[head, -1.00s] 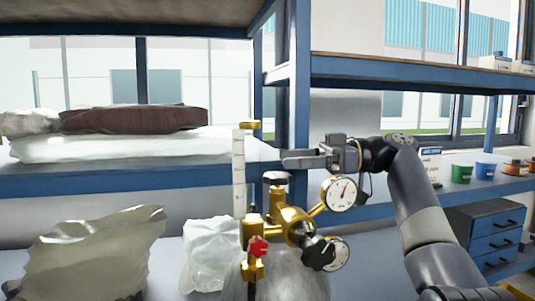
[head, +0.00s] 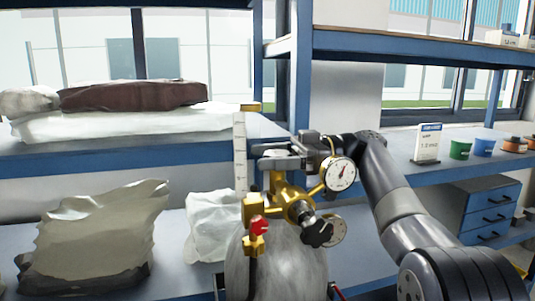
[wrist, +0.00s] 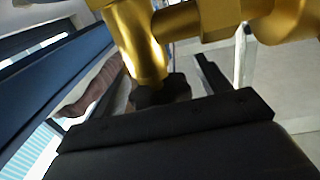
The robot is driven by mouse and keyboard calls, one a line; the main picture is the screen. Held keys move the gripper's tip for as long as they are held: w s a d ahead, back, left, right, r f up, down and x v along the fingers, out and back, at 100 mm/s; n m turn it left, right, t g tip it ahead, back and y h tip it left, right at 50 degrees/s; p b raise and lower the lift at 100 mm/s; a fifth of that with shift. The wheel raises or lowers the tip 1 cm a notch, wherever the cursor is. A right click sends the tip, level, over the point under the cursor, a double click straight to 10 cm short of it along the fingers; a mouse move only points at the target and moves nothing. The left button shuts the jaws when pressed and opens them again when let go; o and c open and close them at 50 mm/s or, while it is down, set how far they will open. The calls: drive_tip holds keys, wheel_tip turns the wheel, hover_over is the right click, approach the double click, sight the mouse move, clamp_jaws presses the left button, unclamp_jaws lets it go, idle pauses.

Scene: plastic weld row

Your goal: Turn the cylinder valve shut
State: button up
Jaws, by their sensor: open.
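The gas cylinder (head: 278,268) stands upright at the front, with a brass valve (head: 276,188) on top. Its dark valve knob is mostly hidden behind my gripper in the head view; the wrist view shows the dark, lobed knob (wrist: 160,91) on the brass stem (wrist: 135,40). My gripper (head: 268,153) is open at the height of the knob, with its fingers reaching left over the valve top. In the wrist view one dark finger shows just right of the knob. I cannot tell whether either finger touches it.
A brass regulator with two round gauges (head: 340,174) and a black knob (head: 317,232) sits close under my gripper. Blue shelving (head: 299,70) stands behind. Bags (head: 92,235) lie to the left.

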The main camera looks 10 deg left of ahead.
drive_tip(key=shift+s+a, duration=0.1)
drive_tip(key=shift+a, duration=0.05)
drive_tip(key=c, duration=1)
drive_tip(key=shift+o, duration=0.2)
drive_tip(key=t+b, duration=0.1)
drive_tip(key=b, duration=0.1)
drive_tip(key=m+t+b, duration=0.1)
drive_tip(key=shift+f+m+y+b, duration=0.3)
drive_tip(key=shift+y+b, duration=0.05)
drive_tip(key=shift+y, duration=0.05)
drive_tip(key=m+t+b, duration=0.1)
drive_tip(key=t+b, duration=0.2)
drive_tip(key=shift+w+m, duration=0.25)
drive_tip(key=shift+m, duration=0.15)
drive_tip(key=shift+w+r+m+t+b, duration=0.2)
drive_tip(key=shift+m+t+b, duration=0.3)
drive_tip(key=shift+t, duration=0.4)
drive_tip(key=shift+r, duration=0.1)
drive_tip(key=o, duration=1)
drive_tip(key=shift+c, duration=0.2)
